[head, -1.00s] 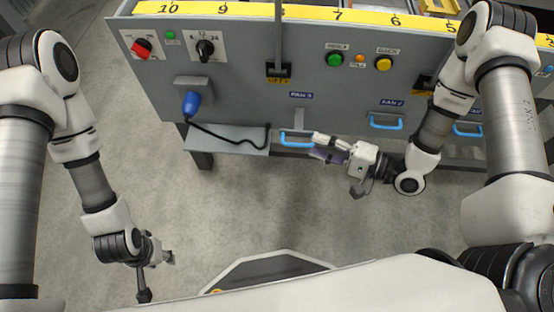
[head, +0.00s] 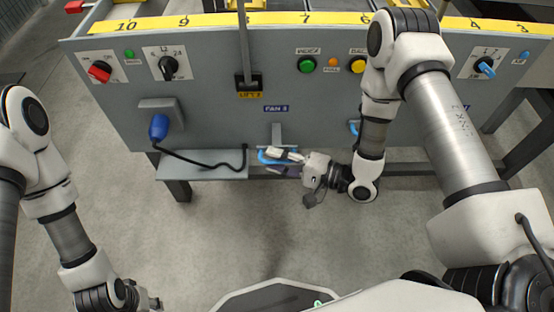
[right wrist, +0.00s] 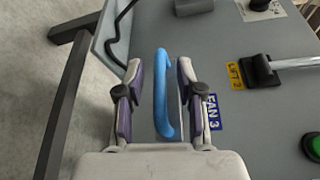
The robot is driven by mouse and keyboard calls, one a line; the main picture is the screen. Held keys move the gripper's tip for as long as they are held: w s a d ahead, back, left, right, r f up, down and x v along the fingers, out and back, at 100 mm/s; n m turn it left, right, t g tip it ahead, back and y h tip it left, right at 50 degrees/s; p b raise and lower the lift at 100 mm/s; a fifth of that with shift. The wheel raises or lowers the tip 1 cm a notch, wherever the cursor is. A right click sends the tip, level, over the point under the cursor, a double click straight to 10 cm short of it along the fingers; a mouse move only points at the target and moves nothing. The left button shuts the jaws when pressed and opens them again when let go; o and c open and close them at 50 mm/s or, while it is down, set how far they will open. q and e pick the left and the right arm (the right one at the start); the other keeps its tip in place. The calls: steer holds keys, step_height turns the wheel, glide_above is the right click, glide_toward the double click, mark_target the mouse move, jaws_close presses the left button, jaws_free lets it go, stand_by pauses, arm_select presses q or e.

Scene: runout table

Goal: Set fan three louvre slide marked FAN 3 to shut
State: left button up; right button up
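The FAN 3 louvre slide has a blue loop handle (head: 264,156) on a grey stem (head: 277,132), below the blue FAN 3 label (head: 276,108) on the panel's lower front. My right gripper (head: 284,160) is at this handle and partly covers it. In the right wrist view the handle (right wrist: 162,110) lies between the two spread fingers of my right gripper (right wrist: 159,78), with a gap on each side. The FAN 3 label (right wrist: 213,112) is right of the fingers there. My left gripper (head: 150,303) is low at the left, partly cut off, its fingers unclear.
A blue plug (head: 158,127) with a black cable hangs left of the slide above a grey shelf (head: 205,165). The FAN 2 handle (head: 353,127) is mostly behind my right arm. A LIFT 2 lever (head: 243,50) stands above. The floor in front is clear.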

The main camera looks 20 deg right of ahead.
jaws_close()
steer(key=shift+w, duration=0.1)
steer(key=w, duration=0.2)
steer(key=w+d, duration=0.1)
steer(key=w, duration=0.1)
steer(key=w+d, duration=0.1)
steer(key=w, duration=0.2)
steer(key=shift+w, duration=0.1)
steer(key=shift+o, duration=0.7)
jaws_free()
steer(key=f+v, duration=0.1)
steer(key=v, duration=1.1)
steer(key=shift+r, duration=0.4)
